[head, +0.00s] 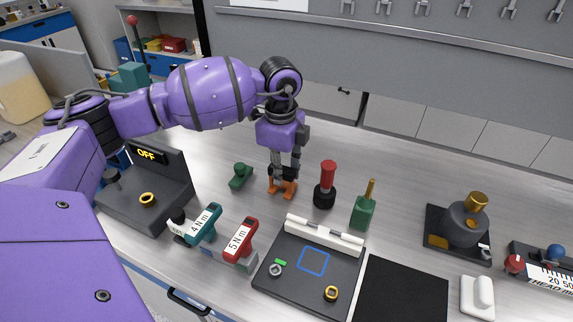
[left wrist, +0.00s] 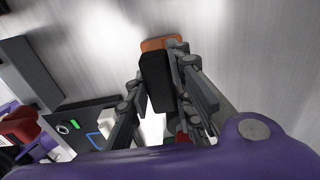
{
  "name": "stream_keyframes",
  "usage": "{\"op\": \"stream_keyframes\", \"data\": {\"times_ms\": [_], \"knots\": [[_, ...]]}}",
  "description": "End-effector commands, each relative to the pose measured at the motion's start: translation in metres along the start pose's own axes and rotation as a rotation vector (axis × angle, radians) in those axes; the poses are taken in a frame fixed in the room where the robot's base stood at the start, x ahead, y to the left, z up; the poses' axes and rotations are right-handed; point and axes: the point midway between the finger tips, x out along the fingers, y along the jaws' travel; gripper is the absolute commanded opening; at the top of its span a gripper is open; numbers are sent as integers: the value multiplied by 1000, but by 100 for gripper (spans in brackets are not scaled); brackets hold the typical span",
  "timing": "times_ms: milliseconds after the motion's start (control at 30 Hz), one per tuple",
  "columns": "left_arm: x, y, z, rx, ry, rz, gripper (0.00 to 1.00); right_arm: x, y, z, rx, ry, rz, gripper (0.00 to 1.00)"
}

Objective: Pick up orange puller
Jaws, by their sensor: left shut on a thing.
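My left gripper (head: 283,186) points down at the bench, left of the red-topped tool. It is shut on the orange puller (head: 289,188), whose orange part shows low between and around the fingertips. In the left wrist view the orange puller (left wrist: 161,43) has an orange end and a black body between the two fingers of my left gripper (left wrist: 166,80). The fingers hide part of it. I cannot tell whether its lower end touches the bench. My right gripper is not in view.
A red-topped black tool (head: 325,185) and a green bottle (head: 363,211) stand close at right. A small green part (head: 240,176) lies at left. Teal (head: 204,224) and red (head: 241,240) torque tools and a dark tray (head: 285,291) are in front. The bench behind is clear.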

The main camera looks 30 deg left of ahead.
Motion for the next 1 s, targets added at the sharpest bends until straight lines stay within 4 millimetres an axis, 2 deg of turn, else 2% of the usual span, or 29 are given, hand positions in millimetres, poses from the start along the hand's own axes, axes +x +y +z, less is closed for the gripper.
{"op": "stream_keyframes", "data": {"times_ms": [167, 467, 700, 800, 1000], "knots": [[-27, 0, 0, 1, 0, -4, 0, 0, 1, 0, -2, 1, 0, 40], [-86, 50, -12, 4, -2, -6, 0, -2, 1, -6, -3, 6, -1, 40], [-106, 100, -24, 4, -1, -3, 0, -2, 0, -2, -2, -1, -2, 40], [-112, 115, -27, 3, -2, -2, 0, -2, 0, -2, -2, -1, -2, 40], [-120, 132, -32, 1, 0, -1, 0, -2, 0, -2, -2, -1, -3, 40]]}}
